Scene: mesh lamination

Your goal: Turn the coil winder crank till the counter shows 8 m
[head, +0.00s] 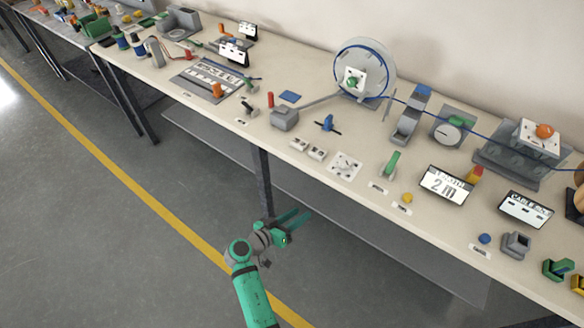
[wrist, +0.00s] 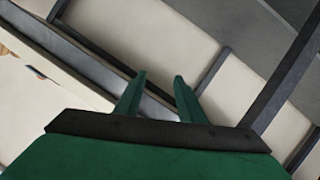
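A clear round reel (head: 385,62) with blue cable round its rim stands upright at the back of the bench. A white square plate with a green knob (head: 351,83) is at its middle; I cannot tell for sure which part is the crank. The counter display (head: 445,184) lies tilted at the bench's right part and reads 2 m. My gripper (head: 297,221) is in front of the bench, lower than its top and well apart from the reel. Its two green fingers are apart with nothing between them, also in the wrist view (wrist: 158,90).
The blue cable runs right from the reel past a grey block (head: 411,117) and a round dial (head: 447,133) to a plate with an orange knob (head: 544,131). A second display (head: 525,208) stands at right. The bench's front edge lies between my gripper and these things. The floor is clear.

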